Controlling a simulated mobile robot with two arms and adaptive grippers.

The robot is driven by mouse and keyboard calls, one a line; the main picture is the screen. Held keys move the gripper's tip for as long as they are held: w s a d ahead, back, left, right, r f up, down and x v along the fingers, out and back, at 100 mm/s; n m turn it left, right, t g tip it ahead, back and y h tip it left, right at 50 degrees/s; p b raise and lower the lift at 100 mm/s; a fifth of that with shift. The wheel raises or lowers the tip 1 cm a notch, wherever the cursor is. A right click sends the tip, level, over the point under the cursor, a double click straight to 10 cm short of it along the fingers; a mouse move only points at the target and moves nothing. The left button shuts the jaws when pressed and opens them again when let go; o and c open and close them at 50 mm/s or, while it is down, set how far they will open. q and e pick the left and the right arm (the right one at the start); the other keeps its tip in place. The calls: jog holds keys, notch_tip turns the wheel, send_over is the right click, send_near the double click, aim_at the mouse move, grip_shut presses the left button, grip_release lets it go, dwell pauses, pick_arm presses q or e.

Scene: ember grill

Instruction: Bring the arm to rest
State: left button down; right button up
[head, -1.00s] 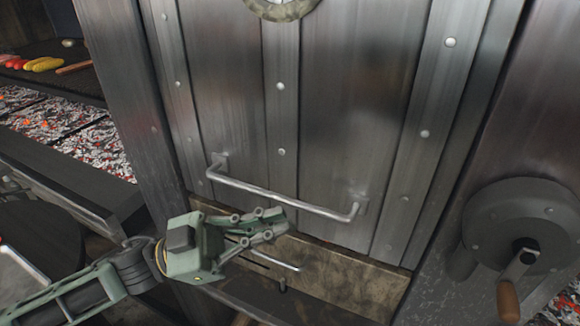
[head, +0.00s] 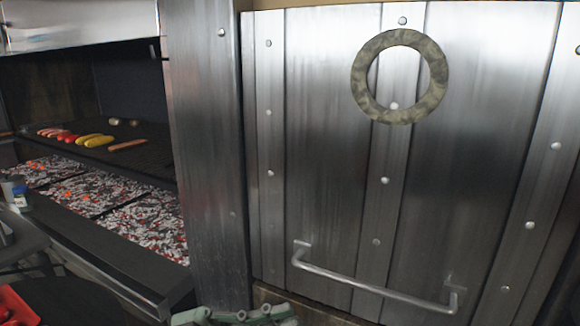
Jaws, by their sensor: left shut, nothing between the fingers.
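My left gripper (head: 286,313) shows only in part at the bottom edge of the head view. Its fingers are shut and empty, pointing right. It appears below and left of the metal bar handle (head: 375,287) on the large riveted metal door (head: 330,150), and is not around the handle. The rest of the left arm is cut off by the frame. My right gripper is not in view.
A mottled ring (head: 363,95) is on the door's upper part. To the left is a grill with glowing coals (head: 130,215) and a dark shelf bearing sausages and yellow vegetables (head: 95,141). A metal post (head: 205,160) stands between grill and door.

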pick_arm(q)
jog(key=w+a+f+n+t+y, duration=0.4)
jog(key=w+f+n+t, duration=0.15)
jog(key=w+f, duration=0.4)
jog(key=w+a+f+n+t+y, duration=0.5)
jog(key=w+f, duration=0.3)
jog(key=f, duration=0.3)
jog(key=s+a+f+n+y, duration=0.2)
jog(key=a+f+y, duration=0.2)
jog(key=f, duration=0.8)
jog(key=s+a+f+n+y, duration=0.1)
jog(key=a+f+n+y, duration=0.25)
jog(key=f, duration=0.85)
jog(key=s+a+f+n+g+y, duration=0.1)
jog(key=s+a+f+g+y, duration=0.15)
jog(key=s+f, duration=0.85)
jog(key=s+a+f+n+g+y, duration=0.1)
jog(key=s+a+f+g+y, duration=0.2)
jog(key=s+f, duration=0.8)
jog(key=s+f+g, duration=0.3)
jog(key=s+f, duration=0.1)
jog(key=s, duration=0.9)
jog(key=s+f+g, duration=0.3)
jog(key=s+f, duration=0.2)
jog(key=s, duration=0.9)
jog(key=shift+d+f, duration=0.15)
jog(key=shift+d, duration=0.2)
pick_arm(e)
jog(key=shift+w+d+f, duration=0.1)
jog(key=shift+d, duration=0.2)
